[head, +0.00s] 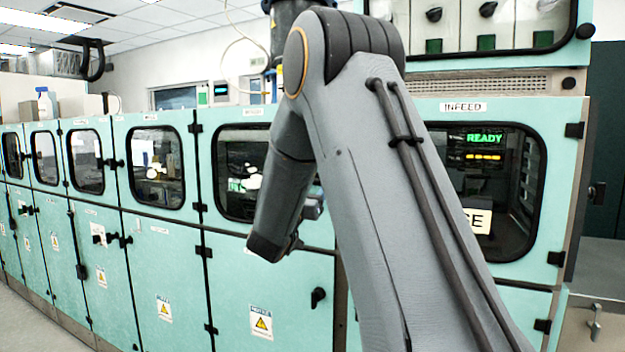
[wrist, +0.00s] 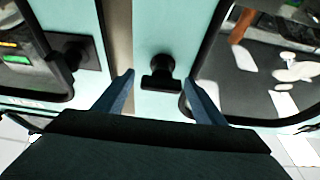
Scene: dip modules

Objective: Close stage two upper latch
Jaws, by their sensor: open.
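In the wrist view, a black latch knob (wrist: 160,68) with a short crossbar sits on a pale teal door panel, beside a dark-framed window. My gripper (wrist: 159,80) is open, with one blue-grey finger on each side of the knob and a gap to it on both sides. I cannot tell how deep the fingertips reach around it. In the head view my grey arm hides this latch and most of my gripper. The windowed upper door (head: 228,128) left of the infeed door stands close to flush with the cabinet front.
A black latch (wrist: 82,52) sits on the neighbouring panel at the left of the wrist view. In the head view, the infeed door (head: 552,178) is at the right, and a lower door (head: 285,285) has its own black latch (head: 318,297). More teal cabinets run left.

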